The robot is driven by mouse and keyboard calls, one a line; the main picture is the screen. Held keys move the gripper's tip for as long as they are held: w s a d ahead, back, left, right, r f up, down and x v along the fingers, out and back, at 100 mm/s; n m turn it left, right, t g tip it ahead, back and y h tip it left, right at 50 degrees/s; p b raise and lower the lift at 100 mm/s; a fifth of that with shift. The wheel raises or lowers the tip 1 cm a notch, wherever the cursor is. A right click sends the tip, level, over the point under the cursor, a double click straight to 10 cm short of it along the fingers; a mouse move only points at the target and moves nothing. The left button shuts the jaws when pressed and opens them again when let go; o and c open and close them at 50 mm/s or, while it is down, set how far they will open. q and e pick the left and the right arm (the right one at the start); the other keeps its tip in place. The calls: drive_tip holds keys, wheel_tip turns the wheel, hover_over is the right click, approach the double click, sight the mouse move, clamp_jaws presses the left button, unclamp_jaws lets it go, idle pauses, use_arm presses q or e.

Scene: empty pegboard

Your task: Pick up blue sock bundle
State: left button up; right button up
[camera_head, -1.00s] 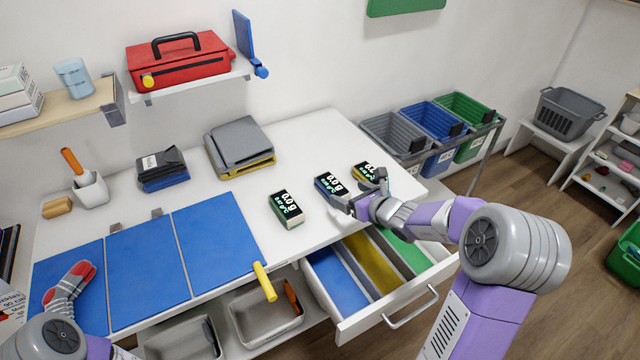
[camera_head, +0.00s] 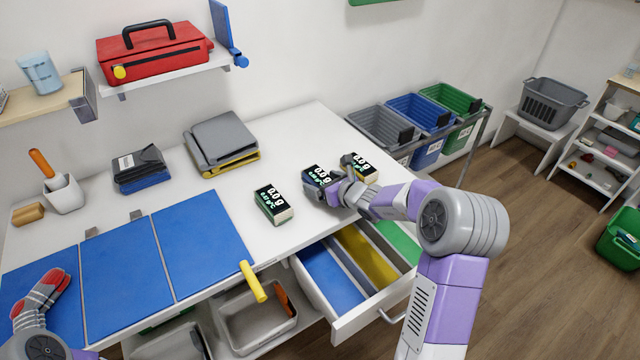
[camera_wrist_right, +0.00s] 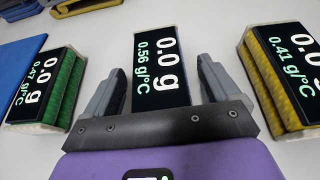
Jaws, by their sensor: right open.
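The blue sock bundle (camera_head: 310,185) stands on the white table between two similar bundles, with a black top reading 0.0 g. In the right wrist view the black top (camera_wrist_right: 160,62) lies between the two fingers. My right gripper (camera_head: 331,187) is at this bundle and partly hides it in the head view. In the right wrist view the right gripper (camera_wrist_right: 160,80) is open, its grey fingers on either side of the bundle's near part with a gap on each side.
A green bundle (camera_head: 274,205) stands to the left and a yellow bundle (camera_head: 366,170) to the right, close beside the right gripper. An open drawer (camera_head: 345,330) with coloured compartments is below.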

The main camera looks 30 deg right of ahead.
drive_tip(key=shift+w, duration=0.1)
drive_tip(key=c, duration=1.1)
